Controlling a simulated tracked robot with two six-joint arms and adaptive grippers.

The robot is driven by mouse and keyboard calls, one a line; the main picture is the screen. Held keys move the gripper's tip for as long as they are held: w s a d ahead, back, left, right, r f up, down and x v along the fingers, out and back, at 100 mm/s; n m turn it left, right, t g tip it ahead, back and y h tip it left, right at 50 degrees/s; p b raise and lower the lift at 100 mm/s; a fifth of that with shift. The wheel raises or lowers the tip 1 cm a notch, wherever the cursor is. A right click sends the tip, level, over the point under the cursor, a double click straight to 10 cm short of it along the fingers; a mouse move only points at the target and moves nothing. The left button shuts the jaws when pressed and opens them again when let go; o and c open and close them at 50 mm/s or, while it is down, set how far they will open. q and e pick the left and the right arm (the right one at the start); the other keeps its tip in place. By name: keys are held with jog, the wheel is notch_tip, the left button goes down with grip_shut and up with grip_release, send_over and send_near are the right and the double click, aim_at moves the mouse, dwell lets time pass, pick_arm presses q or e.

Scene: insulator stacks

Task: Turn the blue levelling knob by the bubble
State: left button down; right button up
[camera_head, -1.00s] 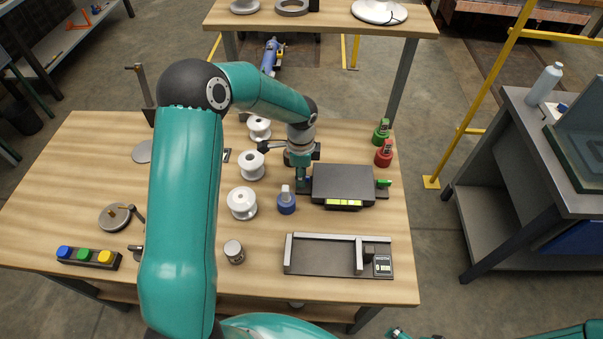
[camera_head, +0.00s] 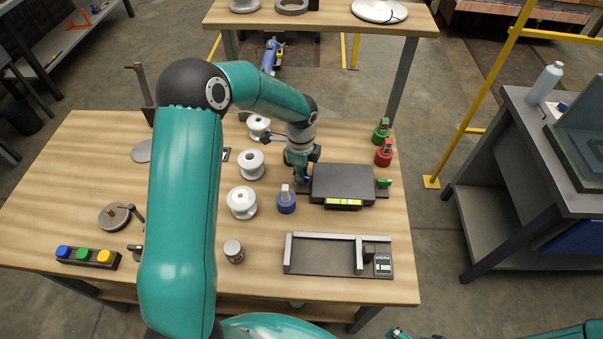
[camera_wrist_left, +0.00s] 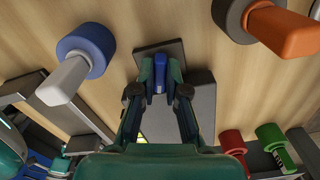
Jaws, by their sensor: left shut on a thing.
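A dark levelling plate (camera_head: 343,182) lies on the wooden table, with a yellow-green bubble vial (camera_head: 343,203) along its front edge. A green knob (camera_head: 383,183) shows at its right side. My left gripper (camera_head: 304,181) points down at the plate's left side. In the left wrist view my left gripper (camera_wrist_left: 158,88) is shut on the blue levelling knob (camera_wrist_left: 160,72), with one finger on each side of it. The fingers and wrist mostly hide this knob in the head view.
A blue piece with a grey handle (camera_head: 286,203) stands close to the left gripper. White insulators (camera_head: 242,203) form a row to the left. Red (camera_head: 383,156) and green (camera_head: 380,134) pieces stand behind right. A metal fixture (camera_head: 325,265) lies in front.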

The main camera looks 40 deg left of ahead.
pick_arm(q)
jog(key=m, duration=0.6)
jog(key=shift+w+r, duration=0.1)
jog(key=shift+w, duration=0.15)
jog(key=shift+m, duration=0.3)
jog(key=c, duration=1.2)
grip_release()
jog(key=shift+s, duration=0.1)
